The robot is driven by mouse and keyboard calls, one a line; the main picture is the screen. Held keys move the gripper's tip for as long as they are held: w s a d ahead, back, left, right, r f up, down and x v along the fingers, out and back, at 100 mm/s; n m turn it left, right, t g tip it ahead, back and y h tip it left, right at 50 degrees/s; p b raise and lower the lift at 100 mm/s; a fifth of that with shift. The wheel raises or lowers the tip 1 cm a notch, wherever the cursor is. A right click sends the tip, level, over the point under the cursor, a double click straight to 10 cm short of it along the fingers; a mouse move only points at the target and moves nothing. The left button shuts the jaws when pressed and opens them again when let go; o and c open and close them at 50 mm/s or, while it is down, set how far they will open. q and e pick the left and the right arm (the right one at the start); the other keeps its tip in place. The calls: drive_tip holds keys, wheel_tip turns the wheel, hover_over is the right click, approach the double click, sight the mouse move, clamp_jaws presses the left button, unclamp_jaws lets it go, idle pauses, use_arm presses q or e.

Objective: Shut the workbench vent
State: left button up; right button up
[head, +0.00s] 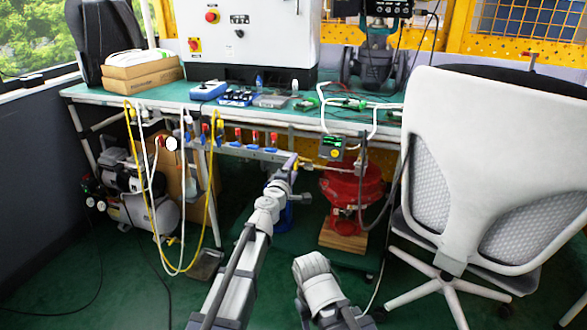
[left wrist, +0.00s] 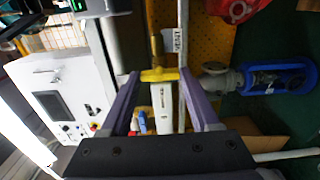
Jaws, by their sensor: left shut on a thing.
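The workbench vent valve has a yellow handle (left wrist: 158,75), with a label reading VENT on the pale rail beside it in the left wrist view. My left gripper (left wrist: 159,78) is shut on this handle, one purple finger at each end of it. In the head view my left gripper (head: 290,166) is at the right end of the rail under the bench's front edge, and its fingers and wrist partly hide the valve there. My right gripper does not show; only a pale part of my other arm appears at the bottom of the head view.
A green workbench (head: 140,97) spans the back. Several blue-and-red valves hang along its front rail (head: 232,150). A red valve body (head: 350,190) stands right of my gripper. A white office chair (head: 490,160) blocks the right. Yellow and white hoses (head: 140,190) hang at left.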

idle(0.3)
use_arm(q)
drive_tip(key=o, duration=1.4)
drive_tip(key=shift+c, duration=0.2)
drive_tip(key=shift+s, duration=0.1)
drive_tip(key=v, duration=0.7)
drive_tip(key=shift+s+a, duration=0.15)
drive_tip(key=shift+s, duration=0.15)
